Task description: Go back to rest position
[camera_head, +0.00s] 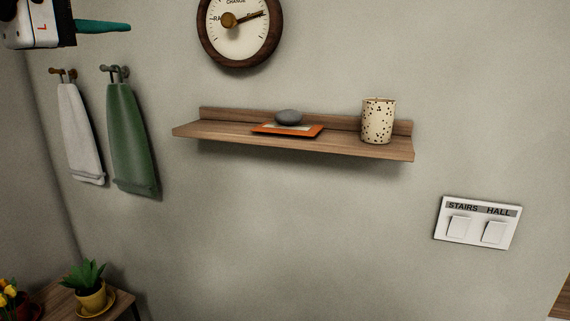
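Part of my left gripper (72,27) shows at the top left corner, with a white and black body marked with a red L. A tapered teal piece points right from it, in front of the wall and above the hanging towels. The view cuts off the rest, so I cannot tell whether it is open or shut. My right gripper is not in view.
A dial (240,40), white towel (80,135), green towel (132,135) and switch plate (478,223) are on the wall. A potted plant (90,299) stands lower left.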

